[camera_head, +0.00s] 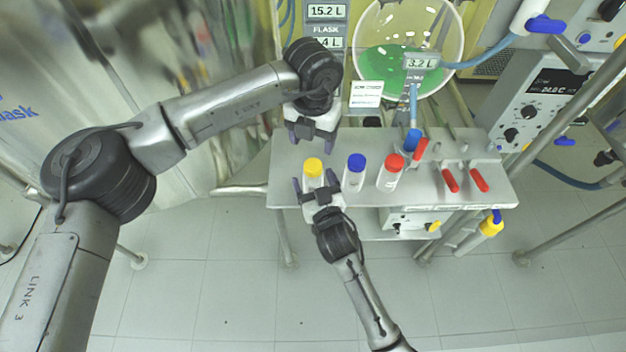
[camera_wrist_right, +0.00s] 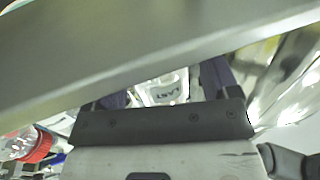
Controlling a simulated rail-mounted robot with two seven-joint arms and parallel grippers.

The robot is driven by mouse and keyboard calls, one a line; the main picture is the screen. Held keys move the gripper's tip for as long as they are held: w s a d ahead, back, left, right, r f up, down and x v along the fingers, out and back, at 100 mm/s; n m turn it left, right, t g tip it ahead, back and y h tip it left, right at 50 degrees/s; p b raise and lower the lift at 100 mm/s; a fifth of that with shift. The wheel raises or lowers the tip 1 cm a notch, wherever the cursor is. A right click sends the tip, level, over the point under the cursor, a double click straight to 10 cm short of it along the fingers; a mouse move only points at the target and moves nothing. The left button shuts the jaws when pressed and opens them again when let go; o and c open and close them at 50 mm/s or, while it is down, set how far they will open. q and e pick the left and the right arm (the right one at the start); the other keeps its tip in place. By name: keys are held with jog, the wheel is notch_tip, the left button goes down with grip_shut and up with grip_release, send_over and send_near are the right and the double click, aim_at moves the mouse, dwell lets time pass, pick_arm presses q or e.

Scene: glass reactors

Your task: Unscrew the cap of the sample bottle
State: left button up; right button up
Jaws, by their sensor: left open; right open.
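A clear bottle with a yellow cap (camera_head: 313,167) stands upright at the left front of the metal table (camera_head: 285,160). My right gripper (camera_head: 315,187) is open at its near side, with one finger on each side of the bottle body, below the cap. Whether the fingers touch it is not clear. In the right wrist view, the bottle's label (camera_wrist_right: 172,92) shows between the two dark fingers; the cap is hidden by a grey bar. My left gripper (camera_head: 311,133) is open and empty, pointing down over the table behind the yellow cap.
A blue-capped bottle (camera_head: 354,175) and a red-capped bottle (camera_head: 390,174) stand to the right; a red cap (camera_wrist_right: 40,147) shows in the wrist view. Red-handled valves (camera_head: 450,181) sit farther right. A round flask of green liquid (camera_head: 400,60) is behind.

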jog(key=shift+w+a, duration=0.1)
jog(key=shift+w, duration=0.2)
jog(key=shift+c, duration=0.5)
